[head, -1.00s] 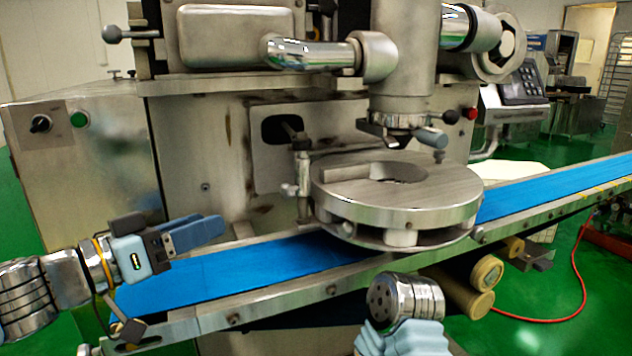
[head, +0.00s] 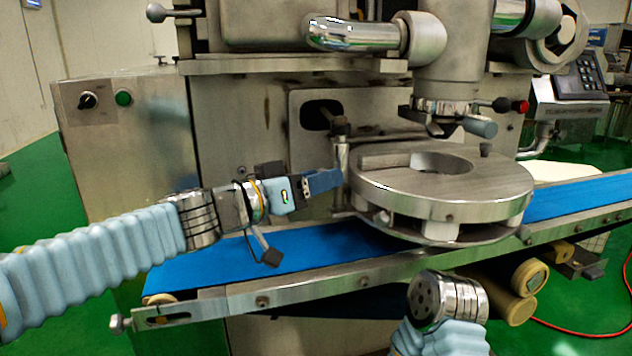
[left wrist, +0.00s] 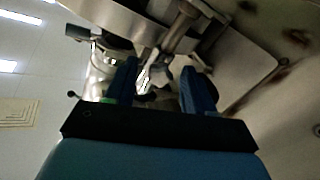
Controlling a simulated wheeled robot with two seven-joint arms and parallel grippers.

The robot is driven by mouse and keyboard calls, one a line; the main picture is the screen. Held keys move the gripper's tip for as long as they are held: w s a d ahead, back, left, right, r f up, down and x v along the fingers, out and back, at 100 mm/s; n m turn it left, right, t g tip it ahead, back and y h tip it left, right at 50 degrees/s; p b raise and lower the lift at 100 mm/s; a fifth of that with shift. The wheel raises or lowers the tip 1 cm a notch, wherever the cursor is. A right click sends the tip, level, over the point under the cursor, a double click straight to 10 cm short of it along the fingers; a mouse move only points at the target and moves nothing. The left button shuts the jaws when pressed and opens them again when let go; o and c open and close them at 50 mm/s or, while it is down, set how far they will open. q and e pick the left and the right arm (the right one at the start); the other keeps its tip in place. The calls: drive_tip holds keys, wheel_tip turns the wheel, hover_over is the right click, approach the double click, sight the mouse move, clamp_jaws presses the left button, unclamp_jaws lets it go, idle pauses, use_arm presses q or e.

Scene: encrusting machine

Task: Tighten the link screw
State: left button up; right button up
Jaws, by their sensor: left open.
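The link screw's place seems to be on the upright metal link post (head: 341,160) at the left edge of the round metal disc (head: 440,190). A small horizontal screw end showed there earlier; my gripper now covers that spot in the head view. My left gripper (head: 325,181) reaches in from the left, its blue fingers close to the post. In the left wrist view my left gripper (left wrist: 160,85) is open, its two fingers apart. The post (left wrist: 181,28) and shiny metal parts show beyond and between them. Contact cannot be told.
The blue conveyor belt (head: 225,262) runs under the disc, with a metal side rail (head: 320,287) in front. A control box (head: 125,150) stands at the left.

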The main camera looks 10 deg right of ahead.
use_arm(q)
clamp_jaws()
idle(0.3)
